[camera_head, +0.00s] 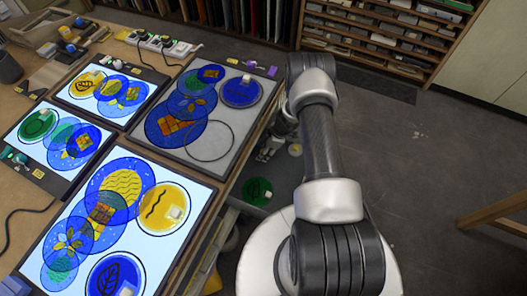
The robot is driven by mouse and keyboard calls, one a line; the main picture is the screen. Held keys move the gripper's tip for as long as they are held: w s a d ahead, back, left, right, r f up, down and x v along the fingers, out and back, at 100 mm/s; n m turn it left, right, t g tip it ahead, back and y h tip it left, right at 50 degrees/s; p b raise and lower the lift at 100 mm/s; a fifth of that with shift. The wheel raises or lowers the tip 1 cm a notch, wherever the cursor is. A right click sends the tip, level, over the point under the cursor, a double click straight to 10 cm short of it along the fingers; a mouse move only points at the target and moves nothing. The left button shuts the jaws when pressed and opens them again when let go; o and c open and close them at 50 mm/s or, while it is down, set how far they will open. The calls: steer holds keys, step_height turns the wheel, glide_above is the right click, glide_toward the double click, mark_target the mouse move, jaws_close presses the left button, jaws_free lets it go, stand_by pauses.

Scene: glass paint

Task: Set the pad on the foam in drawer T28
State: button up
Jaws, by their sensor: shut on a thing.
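My gripper (268,149) is low beside the bench's right edge, partly hidden by my own arm. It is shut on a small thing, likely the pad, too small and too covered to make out. Below and left of my arm, an open drawer (236,203) sticks out from under the bench. A dark green round disc with a leaf mark (257,191) lies in it on a grey surface, which may be the foam. A small pale round thing (295,150) shows just right of the gripper. No drawer label can be read.
Lit panels with overlapping painted glass discs (105,210) cover the bench, and a grey unlit panel (232,140) lies nearest the gripper. Sockets and cables (160,42) stand at the back. A shelf rack (385,40) is behind.

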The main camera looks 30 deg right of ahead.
steer(key=shift+r, duration=0.1)
steer(key=o, duration=0.9)
steer(key=p+v, duration=0.4)
steer(key=v, duration=0.8)
steer(key=shift+s, duration=0.15)
